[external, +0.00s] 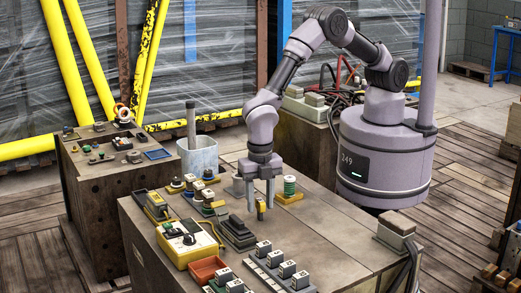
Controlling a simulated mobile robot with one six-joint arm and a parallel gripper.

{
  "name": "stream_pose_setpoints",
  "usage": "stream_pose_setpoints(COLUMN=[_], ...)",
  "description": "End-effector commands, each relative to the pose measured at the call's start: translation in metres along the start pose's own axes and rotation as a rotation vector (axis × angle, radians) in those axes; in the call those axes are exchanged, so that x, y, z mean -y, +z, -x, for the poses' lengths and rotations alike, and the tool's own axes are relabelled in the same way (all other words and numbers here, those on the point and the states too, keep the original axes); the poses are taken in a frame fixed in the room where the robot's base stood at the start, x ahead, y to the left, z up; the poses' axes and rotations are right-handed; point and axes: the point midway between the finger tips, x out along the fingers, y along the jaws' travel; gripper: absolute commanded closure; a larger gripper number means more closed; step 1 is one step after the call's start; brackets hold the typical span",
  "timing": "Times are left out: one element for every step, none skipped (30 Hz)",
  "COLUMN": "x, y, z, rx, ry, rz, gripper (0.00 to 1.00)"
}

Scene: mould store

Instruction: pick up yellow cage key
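A small yellow piece (262,207), which looks like the yellow cage key, shows between the fingers of my gripper, near the top of the front wooden block. It is too small to make out its shape, and I cannot tell whether it stands on the block or is raised. My gripper (261,203) points straight down over the block. Its two fingers are apart, with a visible gap on either side of the yellow piece, so it looks open around it or just in front of it.
Close by stand a green coil on a yellow base (290,189), a dark stepped block (237,232), a yellow box with a dial (188,243), an orange-brown tray (207,269) and several labelled cubes (276,258). A pale bucket (198,156) stands behind.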

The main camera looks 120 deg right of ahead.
Motion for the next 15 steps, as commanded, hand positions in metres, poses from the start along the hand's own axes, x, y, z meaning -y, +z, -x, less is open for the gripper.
stream_pose_setpoints(x=[0.0001, 0.0001, 0.0001, 0.0001, 0.0001, 0.0002, 0.0002, 0.0002, 0.0002, 0.0002, 0.0001, 0.0001, 0.0001, 0.0001, 0.0001], y=[0.0, 0.0, 0.0001, 0.0001, 0.0001, 0.0001, 0.0001, 0.0001, 0.0001, 0.0001, 0.0001, 0.0001, 0.0001, 0.0001, 0.0001], z=[0.0005, 0.0005, 0.0005, 0.0005, 0.0006, 0.0005, 0.0005, 0.0005, 0.0005, 0.0005, 0.0006, 0.0006, 0.0006, 0.0006, 0.0008], rx=[0.0, 0.0, 0.0, 0.0, 0.0, 0.0, 0.0, 0.0, 0.0, 0.0, 0.0, 0.0, 0.0, 0.0, 0.0], ry=[0.0, 0.0, 0.0, 0.0, 0.0, 0.0, 0.0, 0.0, 0.0, 0.0, 0.0, 0.0, 0.0, 0.0, 0.0], rz=[0.0, 0.0, 0.0, 0.0, 0.0, 0.0, 0.0, 0.0, 0.0, 0.0, 0.0, 0.0, 0.0, 0.0, 0.0], gripper=[0.68, 0.74, 0.82, 0.88, 0.93, 1.0, 1.0, 1.0, 1.0, 1.0, 1.0, 1.0, 1.0, 1.0, 1.0])
